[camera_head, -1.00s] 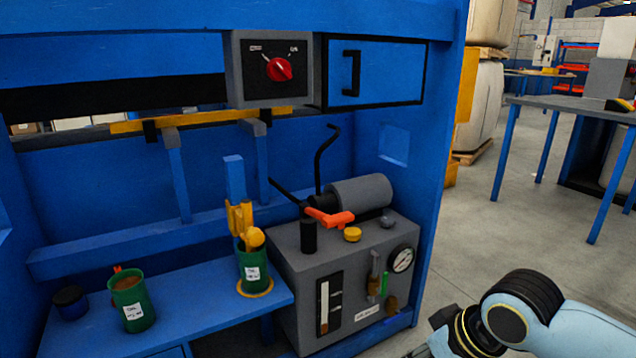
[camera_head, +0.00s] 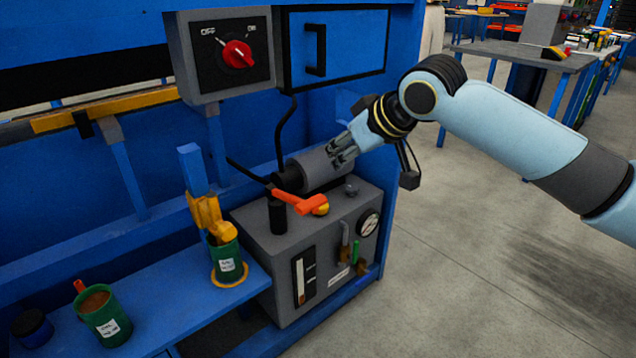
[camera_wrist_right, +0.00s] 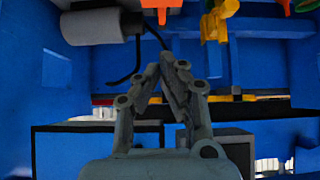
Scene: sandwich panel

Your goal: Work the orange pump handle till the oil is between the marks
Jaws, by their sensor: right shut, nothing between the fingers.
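The orange pump handle (camera_head: 298,201) sits on top of the grey oil unit (camera_head: 262,238), beside a black post; part of it shows at the top edge of the right wrist view (camera_wrist_right: 161,4). The sight gauge (camera_head: 304,277) is a dark strip with a pale window on the unit's front; the oil level against its marks is too small to tell. My right gripper (camera_head: 335,155) is shut and empty, above and to the right of the handle, in front of or over the grey motor cylinder (camera_head: 318,171), apart from the handle. My left gripper is out of view.
A panel with a red switch (camera_head: 237,54) and a blue cabinet door (camera_head: 338,47) overhang the unit. A pressure dial (camera_head: 369,223) and small valves are on its front. A green can (camera_head: 228,262) and a green mug (camera_head: 103,314) stand on the blue shelf to the left.

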